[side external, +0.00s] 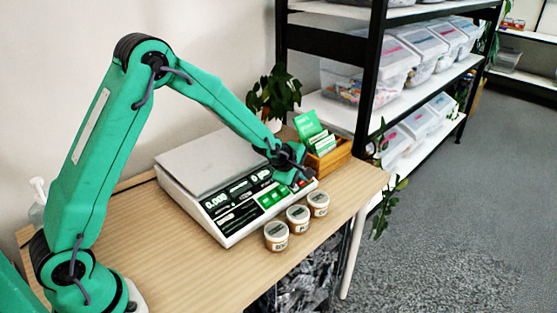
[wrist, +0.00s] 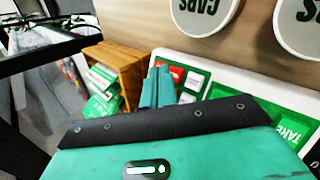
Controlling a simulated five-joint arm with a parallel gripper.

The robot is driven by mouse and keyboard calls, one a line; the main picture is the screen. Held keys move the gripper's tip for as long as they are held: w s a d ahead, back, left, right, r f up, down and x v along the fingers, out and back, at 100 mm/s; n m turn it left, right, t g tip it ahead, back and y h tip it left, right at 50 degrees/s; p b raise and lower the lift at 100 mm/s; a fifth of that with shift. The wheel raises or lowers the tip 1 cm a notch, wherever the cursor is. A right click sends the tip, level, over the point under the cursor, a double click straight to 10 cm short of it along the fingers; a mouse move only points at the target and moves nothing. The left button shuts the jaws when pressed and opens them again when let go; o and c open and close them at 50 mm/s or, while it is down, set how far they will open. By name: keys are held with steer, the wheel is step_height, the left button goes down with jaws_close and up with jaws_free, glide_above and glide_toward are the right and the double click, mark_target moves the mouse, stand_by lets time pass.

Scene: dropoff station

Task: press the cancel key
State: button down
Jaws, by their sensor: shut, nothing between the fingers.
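A white weighing scale (side external: 205,153) stands on the wooden table, with a dark display and a key panel along its front. The panel has larger green keys (side external: 271,197) and small red keys at its right end. My gripper (side external: 304,178) is shut and empty, pointing down over that right end and partly covering the keys. The red key's lettering is not readable. I cannot tell whether the fingertips touch the panel.
Three lidded jars (side external: 276,236) stand before the scale; two lids (wrist: 204,12) show in the wrist view. A wooden box (side external: 330,160) with green cards (side external: 312,131) is right of my gripper. A potted plant (side external: 272,92) stands behind. Bare table (side external: 178,262) lies at front left.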

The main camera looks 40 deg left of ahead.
steer(key=shift+d+r, duration=0.35)
steer(key=shift+r, duration=0.4)
steer(key=shift+d+r, duration=0.3)
steer(key=shift+r, duration=0.5)
steer(key=shift+d+r, duration=0.35)
steer(key=shift+r, duration=0.4)
steer(key=s+a+r+m+g, duration=0.1)
steer(key=s+a+r+m, duration=0.1)
steer(key=s+r+m, duration=1.1)
steer(key=s+a+r+m+g, duration=0.1)
steer(key=s+m, duration=0.6)
steer(key=s, duration=1.6)
steer(key=shift+r+g, duration=0.25)
steer(key=shift+g, duration=0.05)
